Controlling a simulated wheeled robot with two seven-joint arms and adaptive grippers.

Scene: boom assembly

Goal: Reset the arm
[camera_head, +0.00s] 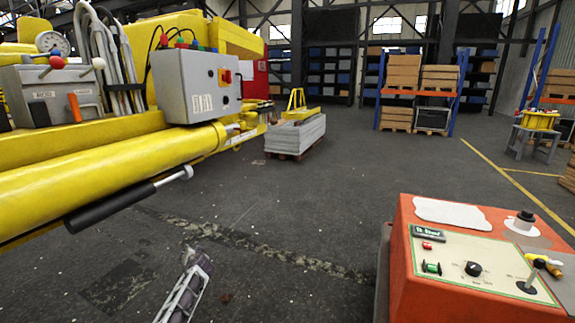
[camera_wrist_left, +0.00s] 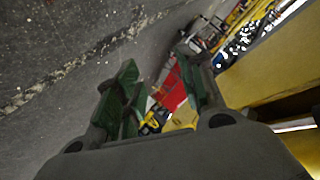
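My left gripper (camera_head: 198,262) shows at the bottom of the head view, left of centre, over the dark floor and below the yellow boom (camera_head: 110,170). In the left wrist view its two fingers with green pads stand apart, so the gripper (camera_wrist_left: 160,82) is open. Nothing is held between them; red and yellow parts show beyond the gap. My right arm and gripper are not in view.
An orange control box (camera_head: 405,270) with knobs and a joystick stands at the lower right. A grey electrical box (camera_head: 185,85) and a lever box (camera_head: 50,95) sit on the yellow machine. A stacked pallet (camera_head: 295,137) stands farther back. The middle floor is clear.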

